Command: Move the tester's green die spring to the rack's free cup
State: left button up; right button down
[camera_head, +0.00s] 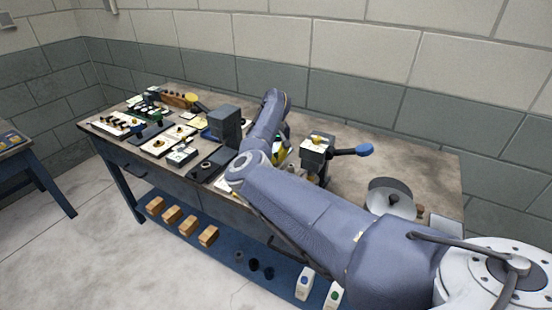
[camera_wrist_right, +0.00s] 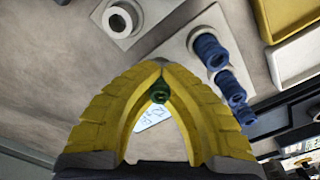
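A green die spring (camera_wrist_right: 159,91) shows end-on between my right gripper's yellow fingers, just inside their meeting tips. My right gripper (camera_wrist_right: 160,66) looks closed around it. In the head view my right arm reaches over the bench, and the yellow gripper (camera_head: 279,155) is mostly hidden beside the tester (camera_head: 317,147), which has a blue-knobbed lever (camera_head: 364,150). In the wrist view several blue springs (camera_wrist_right: 210,52) stand in a row on a pale plate that may be the rack. A white round cup with a hole (camera_wrist_right: 120,20) sits on a separate square base. My left gripper is out of view.
A dark grey block (camera_head: 225,122) stands left of my arm, with many small parts farther left on the bench. A round metal dish (camera_head: 390,197) sits at the right. Bench (camera_head: 430,170) is bare behind it.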

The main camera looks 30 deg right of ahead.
jog(key=c, duration=1)
grip_release()
jog(key=shift+c, duration=0.2)
jog(key=shift+r, duration=0.1)
jog(key=shift+r, duration=3.7)
